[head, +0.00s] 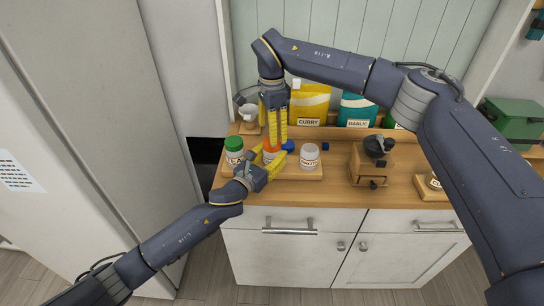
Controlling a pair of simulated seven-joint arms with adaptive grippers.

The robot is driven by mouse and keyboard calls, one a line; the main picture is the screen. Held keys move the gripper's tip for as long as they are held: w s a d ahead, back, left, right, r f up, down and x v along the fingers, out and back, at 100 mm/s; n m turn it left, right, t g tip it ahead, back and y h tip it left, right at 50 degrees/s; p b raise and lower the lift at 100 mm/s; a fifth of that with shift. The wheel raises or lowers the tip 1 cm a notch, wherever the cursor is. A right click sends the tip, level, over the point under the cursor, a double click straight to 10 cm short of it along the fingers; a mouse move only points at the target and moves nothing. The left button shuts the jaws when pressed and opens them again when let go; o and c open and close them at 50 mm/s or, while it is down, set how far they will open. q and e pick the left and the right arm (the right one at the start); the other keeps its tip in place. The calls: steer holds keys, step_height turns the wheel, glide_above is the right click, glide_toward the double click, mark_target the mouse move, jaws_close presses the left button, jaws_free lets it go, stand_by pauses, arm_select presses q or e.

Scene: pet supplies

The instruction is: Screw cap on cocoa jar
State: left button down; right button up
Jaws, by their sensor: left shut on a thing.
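An orange cap (270,148) shows among the yellow fingers of both grippers. The jar under it is mostly hidden, and no cocoa label is readable. My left gripper (274,166) comes in low from the front left and is shut on this jar. My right gripper (278,142) points straight down from above with its fingertips at the orange cap. Whether it grips the cap cannot be told. A blue cap (291,145) lies just right of the fingers. An uncapped white jar (309,155) stands to the right, its label too small to read.
A green-capped jar (234,147) stands left of the grippers on the wooden counter (335,177). A coffee grinder (371,165) stands right. Yellow curry (311,104) and teal garlic (357,111) packs stand behind.

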steer(key=shift+f, duration=2.5)
arm_select(q)
steer(key=shift+r, duration=0.1)
